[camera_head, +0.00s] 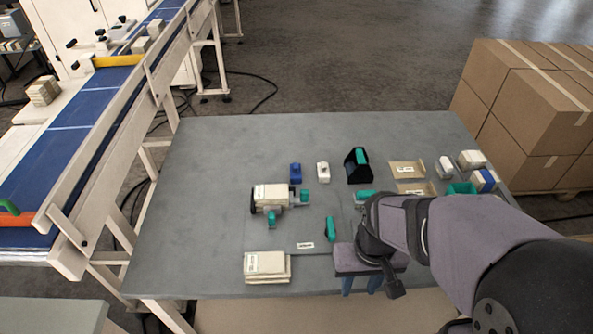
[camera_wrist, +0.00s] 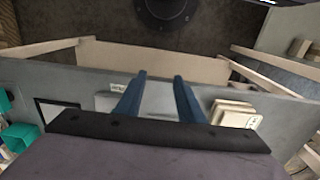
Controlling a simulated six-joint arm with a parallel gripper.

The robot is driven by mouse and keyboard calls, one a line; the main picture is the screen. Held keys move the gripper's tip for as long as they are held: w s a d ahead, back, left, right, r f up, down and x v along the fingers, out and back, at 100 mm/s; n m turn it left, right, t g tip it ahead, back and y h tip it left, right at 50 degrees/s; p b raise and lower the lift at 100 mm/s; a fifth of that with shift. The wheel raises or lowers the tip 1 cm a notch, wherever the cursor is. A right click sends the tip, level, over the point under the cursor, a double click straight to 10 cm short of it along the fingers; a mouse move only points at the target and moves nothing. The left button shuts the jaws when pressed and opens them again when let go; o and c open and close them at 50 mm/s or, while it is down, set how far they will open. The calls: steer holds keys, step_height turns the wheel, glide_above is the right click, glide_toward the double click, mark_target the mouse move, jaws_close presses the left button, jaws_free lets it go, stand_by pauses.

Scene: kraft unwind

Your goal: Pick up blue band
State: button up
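A small blue piece (camera_head: 295,172) with a pale mark stands on the grey table, left of a similar white piece (camera_head: 323,172). A white block at the right has a blue strip (camera_head: 487,179) on it. I cannot tell for sure which blue thing is the blue band. My gripper (camera_head: 359,288) is near the front edge of the table, well apart from both. In the wrist view, my two blue fingers (camera_wrist: 158,80) are apart with nothing seen between them. Neither blue thing can be made out in the wrist view.
The grey table (camera_head: 220,150) holds a white stack with teal clamps (camera_head: 272,197), a black and teal tool (camera_head: 358,165), tan packets (camera_head: 407,169) and a cream stack (camera_head: 266,266). Cardboard boxes (camera_head: 540,110) stand at right; a conveyor (camera_head: 90,130) runs at left. The table's left side is clear.

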steer(key=t+b, duration=0.1)
steer(key=t, duration=0.3)
glide_above(296, 166)
steer(key=s, duration=0.2)
steer(key=shift+s+a+f, duration=0.1)
steer(key=shift+a+f, duration=0.15)
steer(key=shift+f, duration=0.2)
steer(key=shift+t, duration=0.3)
steer(key=shift+d+p+x, duration=0.2)
steer(key=shift+p+x, duration=1.4)
steer(key=shift+x, duration=2)
steer(key=c, duration=0.7)
